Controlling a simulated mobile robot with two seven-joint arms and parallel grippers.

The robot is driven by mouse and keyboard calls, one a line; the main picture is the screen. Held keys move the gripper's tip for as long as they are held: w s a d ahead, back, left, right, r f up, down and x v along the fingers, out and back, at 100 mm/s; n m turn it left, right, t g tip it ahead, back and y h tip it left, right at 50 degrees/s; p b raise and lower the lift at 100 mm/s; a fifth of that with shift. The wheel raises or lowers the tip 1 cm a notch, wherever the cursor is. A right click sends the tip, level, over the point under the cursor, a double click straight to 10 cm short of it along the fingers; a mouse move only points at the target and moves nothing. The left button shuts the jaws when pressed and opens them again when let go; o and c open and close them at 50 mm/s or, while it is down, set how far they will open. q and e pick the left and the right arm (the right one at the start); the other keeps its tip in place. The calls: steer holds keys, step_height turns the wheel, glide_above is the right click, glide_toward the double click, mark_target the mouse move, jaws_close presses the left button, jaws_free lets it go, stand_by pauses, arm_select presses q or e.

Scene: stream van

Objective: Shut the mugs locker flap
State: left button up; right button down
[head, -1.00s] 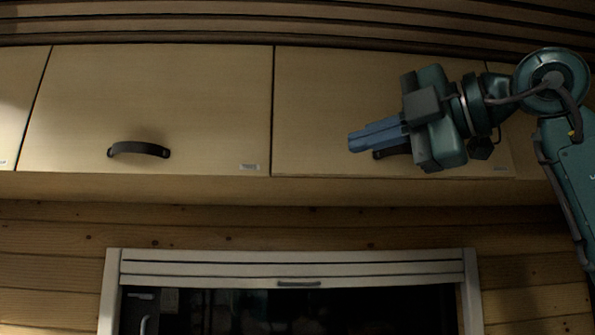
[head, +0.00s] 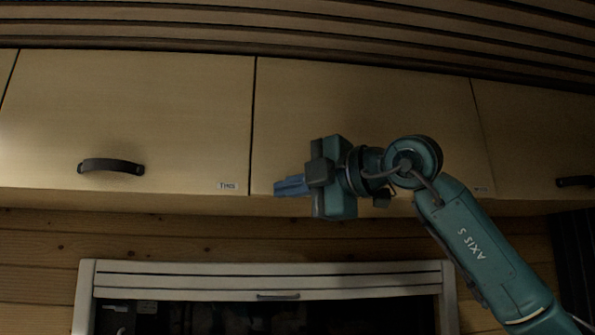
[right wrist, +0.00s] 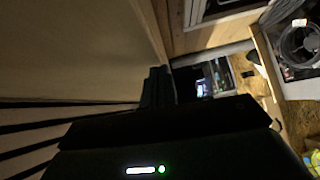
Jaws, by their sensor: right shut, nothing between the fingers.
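A row of pale wooden overhead locker flaps runs across the head view. The middle flap (head: 365,105) looks flush with its neighbours. Its small label (head: 482,189) is too small to read, so I cannot tell whether it is the mugs locker. My right gripper (head: 281,187) is shut and empty in front of this flap's lower left part, fingers pointing left; the flap's handle is hidden behind the arm. In the right wrist view the dark fingers (right wrist: 158,87) lie beside a large pale panel (right wrist: 75,50). Contact cannot be told. My left gripper is out of view.
The left flap (head: 120,120) has a dark handle (head: 111,166) and looks shut. The right flap (head: 540,140) shows a handle at the picture's edge. Below is a white-framed shutter (head: 265,281) over a dark opening. A slatted ceiling (head: 300,30) runs close above the lockers.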

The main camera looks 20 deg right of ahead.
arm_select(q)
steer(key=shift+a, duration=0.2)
arm_select(e)
steer(key=shift+w, duration=0.15)
arm_select(q)
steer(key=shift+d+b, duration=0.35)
steer(key=shift+b, duration=0.15)
arm_select(e)
steer(key=shift+w+d+f+n+t, duration=0.1)
steer(key=shift+w+d+n+t, duration=0.1)
steer(key=shift+w, duration=0.3)
steer(key=shift+w+d+f+n+t, duration=0.1)
steer(key=shift+w+d, duration=0.05)
steer(key=shift+w, duration=0.35)
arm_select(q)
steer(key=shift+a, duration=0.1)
